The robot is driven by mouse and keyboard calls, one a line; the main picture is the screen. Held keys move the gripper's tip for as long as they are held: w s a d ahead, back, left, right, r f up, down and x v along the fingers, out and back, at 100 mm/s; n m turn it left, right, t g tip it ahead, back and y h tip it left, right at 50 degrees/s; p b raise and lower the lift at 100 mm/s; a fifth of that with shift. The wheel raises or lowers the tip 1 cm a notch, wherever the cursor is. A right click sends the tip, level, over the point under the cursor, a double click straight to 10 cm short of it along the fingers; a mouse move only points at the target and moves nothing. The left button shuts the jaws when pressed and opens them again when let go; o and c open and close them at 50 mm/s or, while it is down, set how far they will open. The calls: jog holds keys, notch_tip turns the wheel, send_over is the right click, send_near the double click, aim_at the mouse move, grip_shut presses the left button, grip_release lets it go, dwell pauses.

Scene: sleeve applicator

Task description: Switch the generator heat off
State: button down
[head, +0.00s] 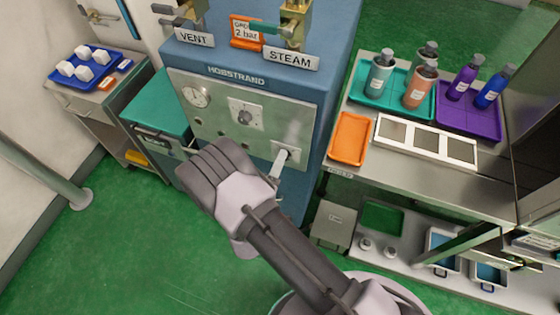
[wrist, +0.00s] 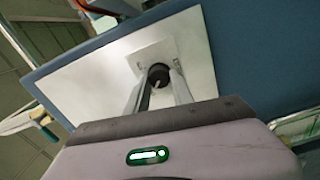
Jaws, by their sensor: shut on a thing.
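The blue steam generator (head: 335,50) stands at the back centre in the head view, with a pale control panel (head: 220,125) on its front. A small square plate (head: 292,148) sits at the panel's lower right. In the wrist view a round black knob (wrist: 158,70) with a pale mark stands on this plate (wrist: 152,49). My gripper (wrist: 158,88) is shut on the knob, one finger on each side. In the head view my gripper (head: 281,164) reaches the plate from below and hides the knob there. The knob's setting cannot be read clearly.
The panel also bears a gauge (head: 196,96) and another dial (head: 244,116). VENT (head: 194,39) and STEAM (head: 291,60) valves stand on top. A bench (head: 380,168) with bottles and trays is close on the right. A teal-lidded bin (head: 158,105) stands left.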

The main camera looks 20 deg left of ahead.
jog(key=shift+n, duration=0.3)
dwell(0.4)
jog(key=c, duration=1.1)
grip_release()
jog(key=s+a+p, duration=0.1)
jog(key=s+p, duration=0.2)
jog(key=s, duration=1.4)
jog(key=shift+s+a, duration=0.15)
jog(key=shift+s, duration=0.05)
